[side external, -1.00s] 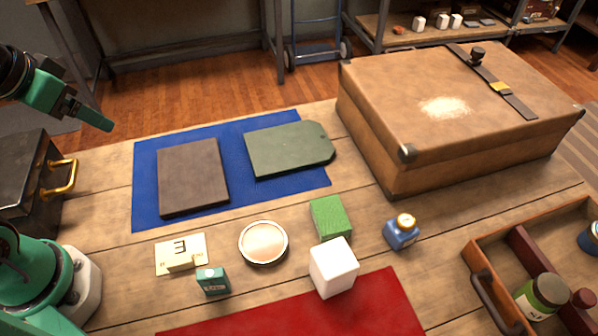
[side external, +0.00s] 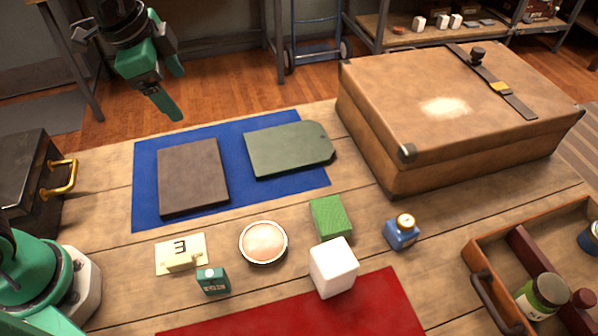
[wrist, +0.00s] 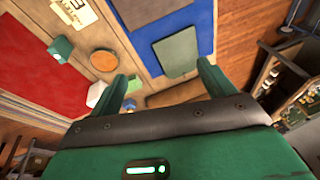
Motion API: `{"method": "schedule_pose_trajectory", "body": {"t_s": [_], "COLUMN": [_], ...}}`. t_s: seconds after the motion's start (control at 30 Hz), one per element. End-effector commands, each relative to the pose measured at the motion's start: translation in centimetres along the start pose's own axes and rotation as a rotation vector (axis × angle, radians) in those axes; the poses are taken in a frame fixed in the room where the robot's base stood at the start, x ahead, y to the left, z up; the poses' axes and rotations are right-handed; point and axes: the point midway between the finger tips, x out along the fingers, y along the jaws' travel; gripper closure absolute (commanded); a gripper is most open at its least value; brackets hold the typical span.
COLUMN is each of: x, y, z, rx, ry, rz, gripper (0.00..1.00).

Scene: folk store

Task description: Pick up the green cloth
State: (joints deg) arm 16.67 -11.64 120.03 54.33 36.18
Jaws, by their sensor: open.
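The green cloth (side external: 331,217) is a small, bright green folded block on the wooden table, right of the round tin and just behind the white block. My gripper (side external: 172,90) is raised at the upper left of the side view, above the far left of the blue mat and well away from the cloth. Its green fingers are apart and empty, as the wrist view (wrist: 162,72) also shows.
A white block (side external: 333,267) stands close in front of the cloth, and a blue ink bottle (side external: 401,233) stands to its right. A round tin (side external: 263,243) is to its left. Dark boards lie on the blue mat (side external: 278,194). A large suitcase (side external: 455,110) stands behind right.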

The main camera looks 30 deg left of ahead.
Motion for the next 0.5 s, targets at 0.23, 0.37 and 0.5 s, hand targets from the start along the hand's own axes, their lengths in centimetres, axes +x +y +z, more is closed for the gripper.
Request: {"method": "schedule_pose_trajectory", "body": {"t_s": [0.23, 0.37, 0.5], "x": [3.4, 5.3, 7.7], "y": [1.1, 2.2, 3.8], "z": [-5.7, -8.4, -11.2], "rx": [0.321, 0.489, 0.668], "ry": [-0.033, -0.045, -0.057], "rz": [0.069, 0.103, 0.143], "gripper": [0.18, 0.18, 0.18]}}
